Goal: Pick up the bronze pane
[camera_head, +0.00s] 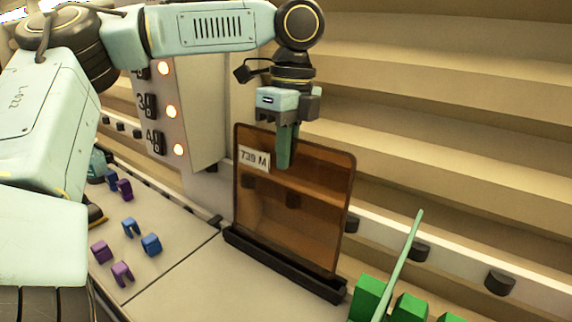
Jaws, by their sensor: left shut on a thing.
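The bronze pane (293,222) is a see-through brown sheet with rounded corners and a white label reading "739 M" at its upper left. It stands upright, its lower edge at a long black holder (283,264); whether it still sits in the slot is hard to tell. My left gripper (287,150) points down at the middle of the pane's top edge and is shut on the pane, with one green finger in front of it. My right gripper is not in view.
Several blue and purple clips (151,245) lie on the counter at left. Green blocks (369,297) and a thin green rod (404,262) stand at lower right. A panel with lit lamps (172,112) and pale steps rise behind. The counter in front of the holder is clear.

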